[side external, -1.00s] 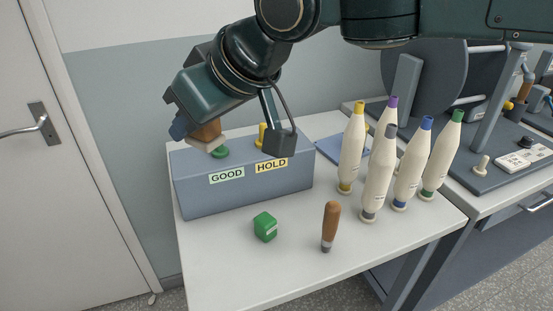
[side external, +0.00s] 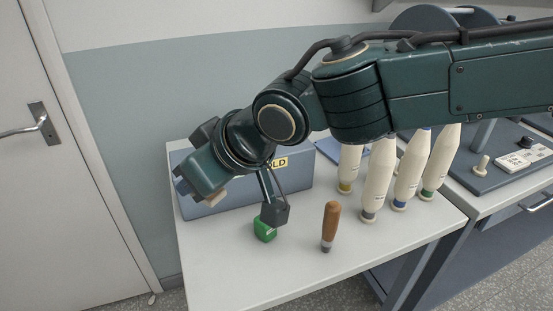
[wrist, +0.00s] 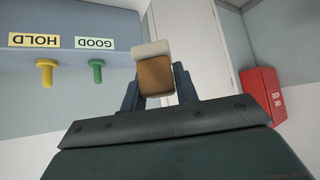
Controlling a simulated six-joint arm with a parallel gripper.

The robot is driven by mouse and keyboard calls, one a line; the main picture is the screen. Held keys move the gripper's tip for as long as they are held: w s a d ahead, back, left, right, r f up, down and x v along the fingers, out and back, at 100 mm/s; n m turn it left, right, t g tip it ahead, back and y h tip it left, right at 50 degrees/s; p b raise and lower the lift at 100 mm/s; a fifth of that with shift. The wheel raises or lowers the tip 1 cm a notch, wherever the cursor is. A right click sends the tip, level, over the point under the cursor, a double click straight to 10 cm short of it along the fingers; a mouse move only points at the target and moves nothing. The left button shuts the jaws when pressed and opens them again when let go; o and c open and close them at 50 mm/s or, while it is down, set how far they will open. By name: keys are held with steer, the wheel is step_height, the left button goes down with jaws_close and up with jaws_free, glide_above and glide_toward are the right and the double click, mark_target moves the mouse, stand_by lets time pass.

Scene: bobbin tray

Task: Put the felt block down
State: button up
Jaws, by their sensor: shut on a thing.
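The felt block (wrist: 154,74), brown with a pale felt layer at its far end, sits between the two blue fingers of my gripper (wrist: 157,86) in the wrist view. My gripper is shut on it. In the side view my gripper (side external: 195,195) points down-left in front of the left part of the grey box. Only a pale bit of the felt block (side external: 217,198) shows there, apparently above the table surface; my wrist hides the rest.
The grey box (side external: 297,180) carries HOLD and GOOD labels, with yellow (wrist: 45,71) and green (wrist: 96,70) pegs. A green cube (side external: 264,229) and a wooden-handled tool (side external: 331,222) stand in front. Several bobbins (side external: 378,185) stand right. The table's front left (side external: 215,260) is clear.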

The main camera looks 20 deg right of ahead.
steer(key=shift+f, duration=0.1)
step_height(320, 180, down, 19)
steer(key=shift+f, duration=0.2)
stand_by(0.9)
steer(key=shift+f, duration=0.2)
steer(key=o, duration=1)
steer(key=shift+r, duration=0.1)
steer(key=shift+s+f+v, duration=0.1)
steer(key=shift+v, duration=3.35)
steer(key=shift+s+f+v, duration=0.1)
steer(key=shift+f+v, duration=0.05)
steer(key=shift+v, duration=3.25)
steer(key=shift+d, duration=0.2)
